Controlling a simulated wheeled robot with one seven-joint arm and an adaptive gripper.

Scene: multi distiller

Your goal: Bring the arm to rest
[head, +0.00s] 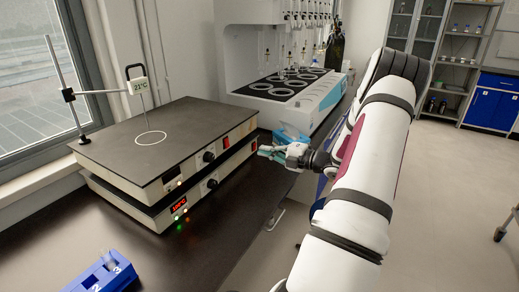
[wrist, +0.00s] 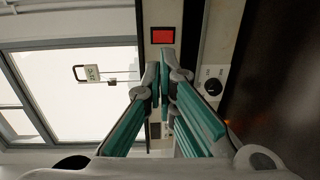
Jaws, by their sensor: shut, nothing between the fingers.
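My gripper (head: 265,151) is shut and empty. In the head view it is at the right front corner of the stacked hotplates (head: 165,150), close to the red switch; I cannot tell whether it touches them. In the wrist view my gripper's teal-padded fingers (wrist: 165,62) meet in the middle, with a red switch (wrist: 163,35) just beyond the tips. My white arm reaches in from the lower right of the head view, over the bench's edge.
A multi-position distiller (head: 290,85) stands behind the hotplates, with a blue box (head: 290,134) in front. A rod stand with a 21°C display (head: 138,86) is at the left.

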